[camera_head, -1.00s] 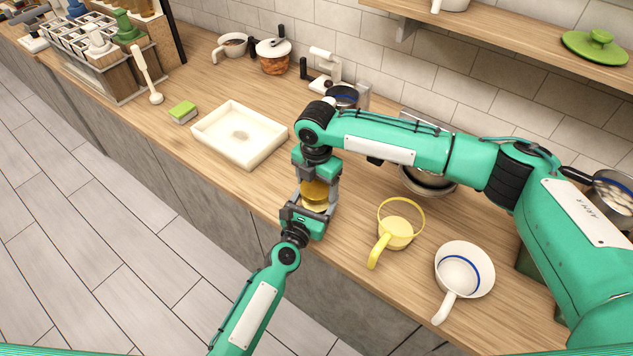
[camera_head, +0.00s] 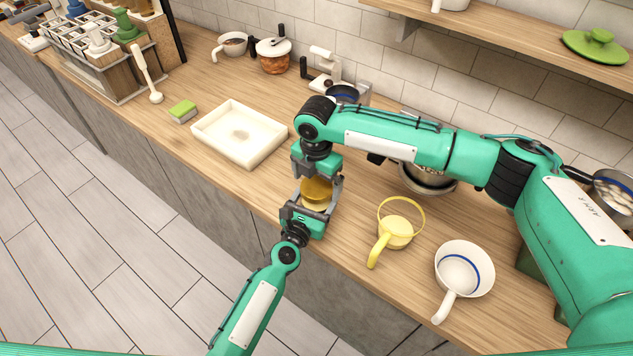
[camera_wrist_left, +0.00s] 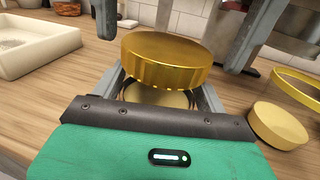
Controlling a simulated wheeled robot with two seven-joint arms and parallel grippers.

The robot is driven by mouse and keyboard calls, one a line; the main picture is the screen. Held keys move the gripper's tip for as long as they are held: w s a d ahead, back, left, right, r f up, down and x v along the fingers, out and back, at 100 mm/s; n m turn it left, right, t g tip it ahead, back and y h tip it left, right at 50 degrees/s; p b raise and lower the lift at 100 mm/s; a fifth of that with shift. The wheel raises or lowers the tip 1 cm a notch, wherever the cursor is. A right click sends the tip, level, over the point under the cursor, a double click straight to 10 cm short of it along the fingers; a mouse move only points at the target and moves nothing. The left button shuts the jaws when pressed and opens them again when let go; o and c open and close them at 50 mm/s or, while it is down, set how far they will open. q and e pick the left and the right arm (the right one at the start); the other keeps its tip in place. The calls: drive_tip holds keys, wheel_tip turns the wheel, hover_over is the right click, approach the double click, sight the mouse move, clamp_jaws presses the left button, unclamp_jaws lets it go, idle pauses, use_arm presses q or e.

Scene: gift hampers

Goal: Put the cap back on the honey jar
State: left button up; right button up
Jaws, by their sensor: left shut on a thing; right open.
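The honey jar (camera_wrist_left: 155,96) stands between the fingers of my left gripper (camera_head: 311,208), which is shut on it over the counter's front edge. The gold ribbed cap (camera_wrist_left: 166,60) is at the jar's mouth, looking slightly tilted in the left wrist view; I cannot tell if it is fully seated. It also shows in the head view (camera_head: 316,190). My right gripper (camera_head: 318,178) comes down from above and is open, its dark fingers spread either side of the cap. Its fingers also show in the left wrist view (camera_wrist_left: 175,35). Most of the jar is hidden by the grippers.
A white tray (camera_head: 210,142) lies to the left on the wooden counter. A yellow strainer-like cup (camera_head: 396,233) and a white ladle-like pan (camera_head: 480,252) stand to the right. A green sponge (camera_head: 183,109) lies beyond the tray.

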wheel_tip(320, 180, up, 11)
idle(0.3)
use_arm(q)
drive_tip(key=o, duration=2)
drive_tip(key=shift+c, duration=0.2)
drive_tip(key=shift+s, duration=0.1)
drive_tip(key=b+v, duration=0.3)
drive_tip(key=v, duration=1)
drive_tip(key=shift+s, duration=0.35)
use_arm(e)
drive_tip(key=shift+f, duration=1.45)
use_arm(q)
drive_tip(key=shift+a, duration=0.15)
